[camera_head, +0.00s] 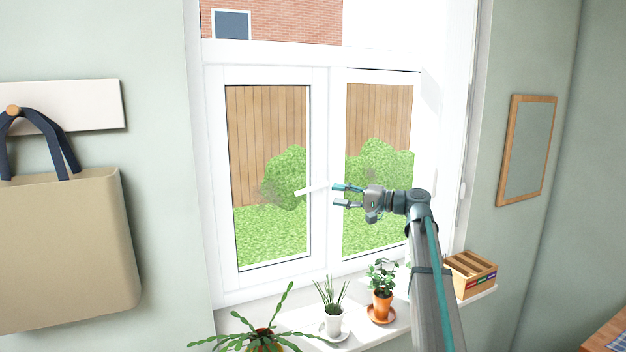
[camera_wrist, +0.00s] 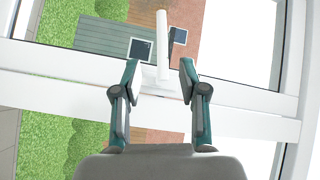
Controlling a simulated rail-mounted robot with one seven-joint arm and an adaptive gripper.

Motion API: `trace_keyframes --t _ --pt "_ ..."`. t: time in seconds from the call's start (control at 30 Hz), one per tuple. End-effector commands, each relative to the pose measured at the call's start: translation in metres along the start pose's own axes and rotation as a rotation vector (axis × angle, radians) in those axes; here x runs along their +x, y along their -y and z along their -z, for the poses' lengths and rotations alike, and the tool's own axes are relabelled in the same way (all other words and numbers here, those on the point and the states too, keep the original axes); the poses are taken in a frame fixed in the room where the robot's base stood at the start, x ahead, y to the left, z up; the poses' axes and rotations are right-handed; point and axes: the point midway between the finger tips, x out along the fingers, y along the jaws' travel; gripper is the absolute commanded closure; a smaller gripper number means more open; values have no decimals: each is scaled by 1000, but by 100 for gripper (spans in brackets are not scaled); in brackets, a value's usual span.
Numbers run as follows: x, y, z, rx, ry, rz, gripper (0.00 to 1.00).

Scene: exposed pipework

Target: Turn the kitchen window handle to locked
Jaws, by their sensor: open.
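The white window handle (camera_head: 311,190) is on the window's middle upright. Its lever sticks out to the left, nearly level and tilted slightly down at its free end. My gripper (camera_head: 336,195) is open and empty, just right of the handle, with its fingers pointing left toward it. In the wrist view the handle lever (camera_wrist: 162,45) runs up the picture from its base, ahead of and between my two open fingertips (camera_wrist: 159,72). Neither finger clearly touches it. I cannot tell the exact depth gap.
Potted plants (camera_head: 334,318) and a wooden box (camera_head: 471,273) stand on the sill (camera_head: 400,325) below. A beige bag (camera_head: 62,245) hangs on the left wall, and a framed mirror (camera_head: 527,150) on the right wall. The space left of my gripper, before the pane, looks clear.

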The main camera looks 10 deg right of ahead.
Motion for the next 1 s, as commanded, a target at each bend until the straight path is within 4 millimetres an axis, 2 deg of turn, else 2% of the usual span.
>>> trace_keyframes --t 0.23,0.5,0.7,1.0 --pt "26 5 -4 2 18 8 58" --pt "71 6 -3 1 16 7 58" --pt "98 5 -4 2 15 6 58" --pt "112 3 -4 1 14 6 58"
